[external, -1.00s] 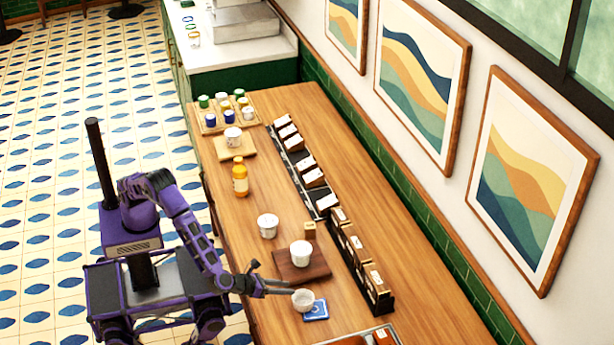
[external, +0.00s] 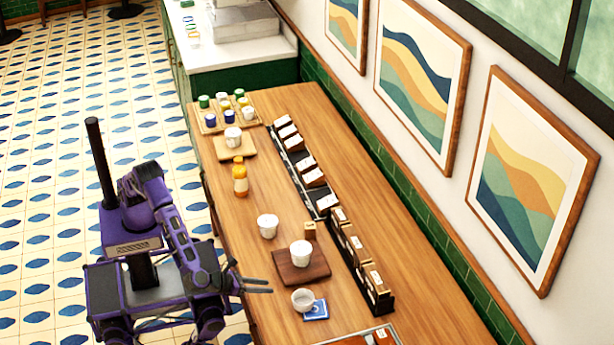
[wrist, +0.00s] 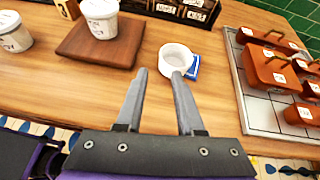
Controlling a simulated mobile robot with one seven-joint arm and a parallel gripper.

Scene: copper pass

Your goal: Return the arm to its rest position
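My gripper (external: 271,285) is at the counter's near edge, left of a small white bowl. In the wrist view my gripper (wrist: 160,75) has its two fingers apart with nothing between them. The white bowl (external: 302,300) sits partly on a blue square coaster (external: 317,312). The bowl (wrist: 176,58) and coaster (wrist: 193,68) also show just beyond the fingertips in the wrist view.
A dark wooden board (external: 287,275) with a white cup (external: 301,253) lies beyond the gripper. Another white cup (external: 268,226) and an orange bottle (external: 240,181) stand farther along the counter. A tray with copper-coloured boxes (wrist: 246,115) is at right in the wrist view.

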